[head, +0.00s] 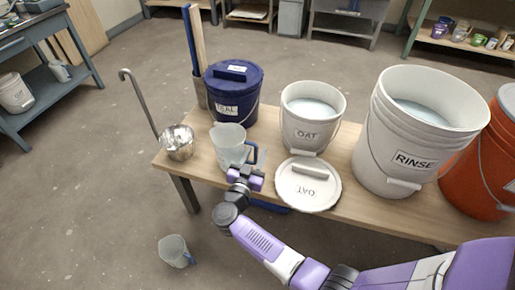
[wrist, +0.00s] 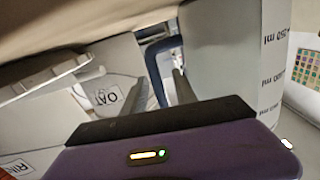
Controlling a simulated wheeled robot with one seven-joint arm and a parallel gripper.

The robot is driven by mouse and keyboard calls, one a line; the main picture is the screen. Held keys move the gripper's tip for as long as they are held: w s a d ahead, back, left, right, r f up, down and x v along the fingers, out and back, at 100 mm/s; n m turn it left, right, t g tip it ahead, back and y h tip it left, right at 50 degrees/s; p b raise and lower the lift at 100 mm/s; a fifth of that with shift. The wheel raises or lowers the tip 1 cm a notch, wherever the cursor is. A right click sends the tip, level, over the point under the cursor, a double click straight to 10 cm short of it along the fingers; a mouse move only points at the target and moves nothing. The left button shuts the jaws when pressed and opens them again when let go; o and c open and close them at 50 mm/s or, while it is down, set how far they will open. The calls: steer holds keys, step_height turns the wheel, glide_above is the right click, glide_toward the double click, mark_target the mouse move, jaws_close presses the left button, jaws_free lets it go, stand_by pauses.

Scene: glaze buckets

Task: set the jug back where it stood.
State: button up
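A translucent jug (head: 227,144) with a dark blue handle stands upright on the wooden table, near its front edge. The wrist view shows its pale wall with ml marks (wrist: 225,60) close on the right, and its blue handle (wrist: 157,72). My gripper (head: 244,163) is at the handle side of the jug. In the wrist view the fingers (wrist: 160,88) lie on either side of the handle, with narrow gaps that look like an open grip. The fingertips' contact is partly hidden. A similar jug (head: 175,250) with a blue handle is on the floor.
On the table (head: 345,205) are a metal ladle bowl (head: 178,142), a lidded blue bucket (head: 236,95), an open OAT bucket (head: 312,115), its lid (head: 308,190), a RINSE bucket (head: 405,130) and an orange bucket (head: 490,160). They stand close together.

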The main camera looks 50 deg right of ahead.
steer(key=p+v, duration=0.2)
steer(key=v, duration=0.8)
steer(key=s+a+r+n+t+y, duration=0.3)
steer(key=s+a+r+n+y, duration=0.2)
steer(key=s, duration=0.4)
steer(key=s+a+r+n+t+y, duration=0.2)
steer(key=s+a+r+n+y, duration=0.2)
steer(key=s, duration=0.6)
steer(key=s+a+r+n+t+y, duration=0.3)
steer(key=s+a+r+n+y, duration=0.2)
steer(key=s+a+r+y, duration=0.2)
steer(key=shift+s+a+r+n+t+y, duration=0.15)
steer(key=shift+s+r+n+t+y, duration=0.25)
steer(key=shift+s, duration=0.85)
steer(key=shift+r, duration=0.1)
step_height(320, 180, up, 20)
steer(key=p, duration=2)
